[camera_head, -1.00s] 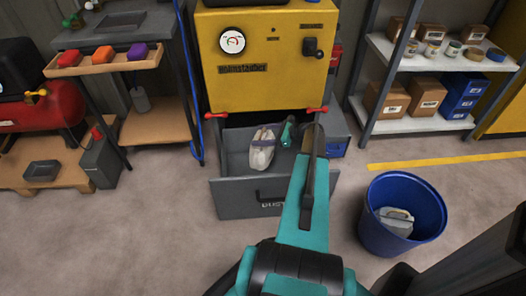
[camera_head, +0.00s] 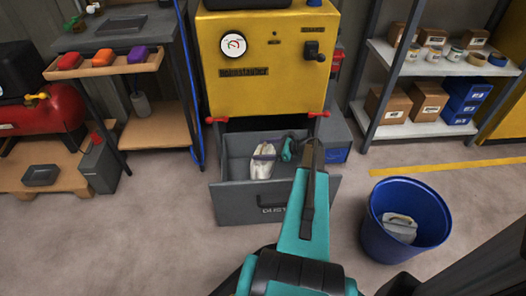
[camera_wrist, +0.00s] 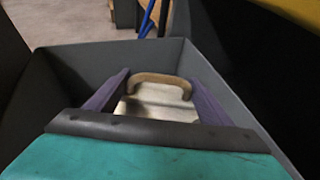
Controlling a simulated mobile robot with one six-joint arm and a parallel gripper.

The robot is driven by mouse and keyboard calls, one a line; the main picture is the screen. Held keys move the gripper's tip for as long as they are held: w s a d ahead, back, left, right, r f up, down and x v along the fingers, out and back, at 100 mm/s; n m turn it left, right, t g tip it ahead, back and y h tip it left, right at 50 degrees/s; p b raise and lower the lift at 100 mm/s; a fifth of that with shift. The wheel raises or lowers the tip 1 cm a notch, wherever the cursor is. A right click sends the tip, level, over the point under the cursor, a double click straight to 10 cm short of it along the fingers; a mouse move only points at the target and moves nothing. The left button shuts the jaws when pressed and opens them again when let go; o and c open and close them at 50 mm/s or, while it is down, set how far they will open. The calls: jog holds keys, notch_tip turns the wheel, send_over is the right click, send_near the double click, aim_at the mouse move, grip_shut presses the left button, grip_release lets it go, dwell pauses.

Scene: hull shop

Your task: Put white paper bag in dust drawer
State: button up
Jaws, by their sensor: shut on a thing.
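The dust drawer (camera_head: 228,203) is pulled open below the yellow machine, its grey front facing me. The white paper bag (camera_head: 261,169) is inside the drawer's walls, towards the left, and looks upright. In the wrist view the bag (camera_wrist: 155,107) shows a tan handle between two purple fingers. My gripper (camera_head: 264,153) points down over the drawer and is shut on the bag at its handle; it also shows in the wrist view (camera_wrist: 157,79). My arm hides the drawer's right part. I cannot tell whether the bag's base touches the drawer floor.
The yellow machine (camera_head: 265,95) stands right above and behind the drawer, with red knobs near the opening. A blue bin (camera_head: 375,235) holding a pale object stands to the right. Shelves (camera_head: 425,128) are at the right, a workbench (camera_head: 155,130) at the left. The floor at front left is clear.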

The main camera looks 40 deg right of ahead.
jog(key=shift+f, duration=0.7)
dwell(0.3)
jog(key=o, duration=1.4)
jog(key=shift+o, duration=0.2)
jog(key=shift+r, duration=0.1)
jog(key=shift+r, duration=0.5)
jog(key=p+v, duration=0.3)
jog(key=v, duration=0.9)
jog(key=shift+r, duration=0.1)
jog(key=shift+r+p, duration=0.15)
jog(key=shift+p, duration=0.15)
